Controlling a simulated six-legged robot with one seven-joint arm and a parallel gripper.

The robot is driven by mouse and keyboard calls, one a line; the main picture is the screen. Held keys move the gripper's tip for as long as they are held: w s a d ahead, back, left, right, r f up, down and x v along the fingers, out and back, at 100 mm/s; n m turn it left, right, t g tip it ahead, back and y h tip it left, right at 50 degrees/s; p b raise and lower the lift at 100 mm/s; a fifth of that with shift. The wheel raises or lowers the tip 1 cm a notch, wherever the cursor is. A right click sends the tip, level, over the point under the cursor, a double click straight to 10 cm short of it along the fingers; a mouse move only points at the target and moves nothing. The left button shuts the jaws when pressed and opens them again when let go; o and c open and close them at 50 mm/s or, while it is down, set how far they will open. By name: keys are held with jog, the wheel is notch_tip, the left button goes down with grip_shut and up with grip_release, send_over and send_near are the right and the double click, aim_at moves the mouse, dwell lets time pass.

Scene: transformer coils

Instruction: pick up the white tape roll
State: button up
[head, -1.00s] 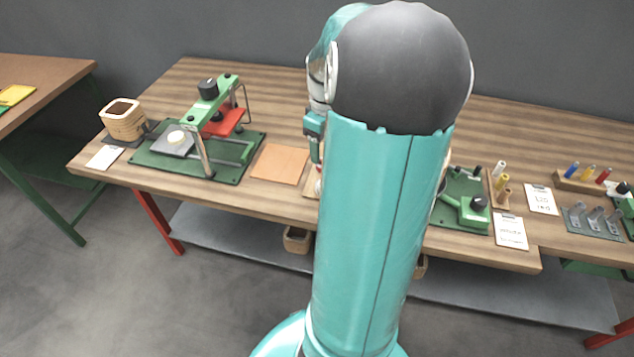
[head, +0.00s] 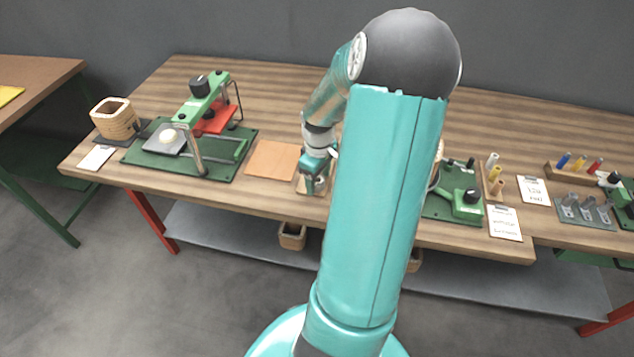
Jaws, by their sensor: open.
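My gripper (head: 313,187) is low over a small tan wooden board (head: 301,188) near the front edge of the bench, left of my large teal arm link. Its jaws are open, though they are small in this view. I cannot clearly make out the white tape roll. The gripper and arm hide much of the board and the bench behind it. I cannot tell whether anything lies between the fingers.
An orange-tan square mat (head: 272,158) lies left of the gripper. Right of my arm are a green fixture (head: 460,200), a rack of small cylinders (head: 491,184) and cards (head: 505,223).

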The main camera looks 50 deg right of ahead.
jog(key=c, duration=1)
jog(key=shift+c, duration=0.2)
jog(key=shift+r, duration=0.15)
